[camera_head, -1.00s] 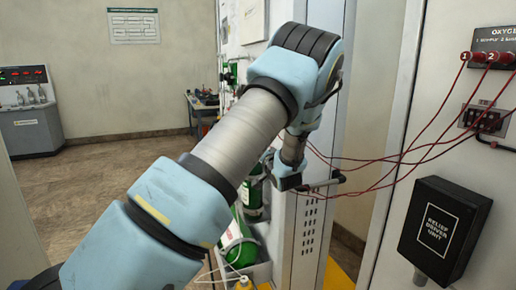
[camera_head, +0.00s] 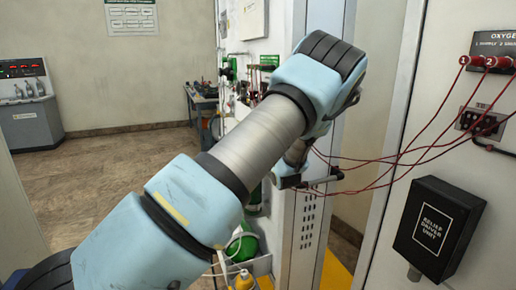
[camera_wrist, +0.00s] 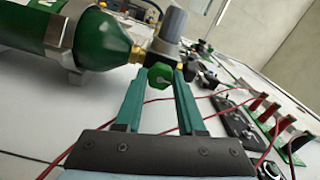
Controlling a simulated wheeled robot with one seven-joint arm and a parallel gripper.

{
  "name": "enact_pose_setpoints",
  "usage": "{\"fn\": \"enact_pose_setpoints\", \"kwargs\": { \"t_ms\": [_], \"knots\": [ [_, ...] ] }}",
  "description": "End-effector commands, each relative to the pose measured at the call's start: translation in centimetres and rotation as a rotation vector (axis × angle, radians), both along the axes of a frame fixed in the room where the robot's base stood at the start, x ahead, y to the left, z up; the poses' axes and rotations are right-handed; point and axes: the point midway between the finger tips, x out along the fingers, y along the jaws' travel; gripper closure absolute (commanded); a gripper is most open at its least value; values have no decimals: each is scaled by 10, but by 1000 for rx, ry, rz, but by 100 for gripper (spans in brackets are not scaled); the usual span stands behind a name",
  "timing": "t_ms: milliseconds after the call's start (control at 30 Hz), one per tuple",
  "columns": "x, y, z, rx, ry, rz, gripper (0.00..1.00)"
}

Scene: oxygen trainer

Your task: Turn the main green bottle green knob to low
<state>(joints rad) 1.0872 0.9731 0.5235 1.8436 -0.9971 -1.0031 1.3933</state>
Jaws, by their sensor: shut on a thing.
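In the wrist view, a green bottle (camera_wrist: 97,42) with a brass neck lies at the upper left. Its dark grey valve body (camera_wrist: 165,47) carries a green knob (camera_wrist: 160,75). My gripper (camera_wrist: 166,76) has its two teal fingers on either side of this knob and is shut on it. The knob's low marking cannot be made out. In the head view, my arm covers the knob and the fingertips. Part of a green bottle (camera_head: 243,240) shows low beside the arm.
In the wrist view, red cables and black fittings (camera_wrist: 238,125) lie to the right along the pale panel. Open floor lies left.

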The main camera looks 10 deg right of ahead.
Motion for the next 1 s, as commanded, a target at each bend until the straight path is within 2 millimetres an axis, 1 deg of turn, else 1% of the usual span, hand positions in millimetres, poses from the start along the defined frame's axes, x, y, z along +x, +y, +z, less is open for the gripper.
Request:
{"fn": "enact_pose_setpoints", "kwargs": {
  "t_ms": [300,333,567,600,867,967,1000],
  "knots": [
    [0,0,-1,2,2,0,100],
    [0,0,-1,2,2,0,58],
    [0,0,0,1,1,0,32],
    [0,0,0,1,1,0,31],
    [-2,-1,-1,0,0,-1,31],
    [-10,-3,-1,-2,-1,-2,31],
    [-16,-3,-2,-1,0,-2,31]
  ]
}}
